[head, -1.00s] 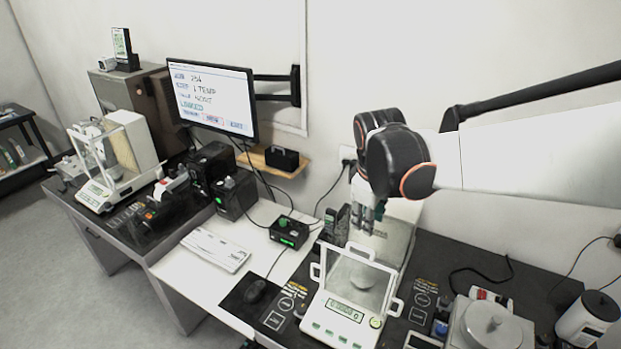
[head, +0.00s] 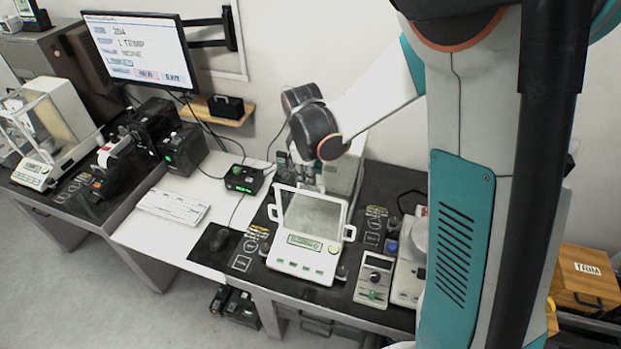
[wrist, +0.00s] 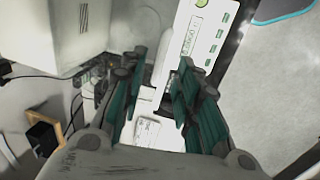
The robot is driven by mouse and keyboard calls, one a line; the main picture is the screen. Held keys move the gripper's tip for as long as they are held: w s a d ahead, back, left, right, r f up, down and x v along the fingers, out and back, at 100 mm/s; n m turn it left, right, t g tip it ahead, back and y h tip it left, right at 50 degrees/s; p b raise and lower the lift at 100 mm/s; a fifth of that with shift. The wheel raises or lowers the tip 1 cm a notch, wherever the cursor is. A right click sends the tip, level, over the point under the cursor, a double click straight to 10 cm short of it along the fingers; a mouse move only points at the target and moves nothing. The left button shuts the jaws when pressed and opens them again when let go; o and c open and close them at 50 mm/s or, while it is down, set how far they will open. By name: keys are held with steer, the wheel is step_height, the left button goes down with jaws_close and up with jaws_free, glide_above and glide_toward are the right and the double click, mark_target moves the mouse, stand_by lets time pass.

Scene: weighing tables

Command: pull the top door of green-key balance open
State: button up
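The green-key balance (head: 303,262) stands on the dark bench top, a white body with green keys and a small display. Its glass draft shield (head: 313,214) has white handles at the left and right sides. The top door looks closed, but its exact position is hard to tell. My gripper (head: 307,180) is at the back of the shield, its fingertips partly hidden in the head view. In the wrist view my gripper (wrist: 157,92) has its teal fingers apart, with a white bar (wrist: 163,62) between and beyond them. I cannot tell whether they touch it. The green keys show beyond.
A second balance (head: 35,172) stands on the left bench. A small control box (head: 374,278) and another instrument (head: 408,275) are right of the green-key balance. The wall is close behind.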

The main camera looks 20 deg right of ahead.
steer(key=shift+w+d+f, duration=0.1)
steer(key=shift+w+f, duration=0.05)
steer(key=shift+f, duration=0.6)
steer(key=shift+w+d+f, duration=0.1)
steer(key=shift+f, duration=0.6)
jaws_close()
steer(key=w+d+b, duration=0.1)
steer(key=w+d, duration=0.2)
steer(key=w, duration=0.1)
steer(key=w+d+b, duration=0.1)
steer(key=w+d, duration=0.2)
steer(key=w, duration=0.2)
steer(key=w+d+b, duration=0.1)
steer(key=w+d, duration=0.3)
steer(key=shift+w+b, duration=0.3)
steer(key=shift+w, duration=0.1)
jaws_free()
steer(key=shift+r, duration=0.15)
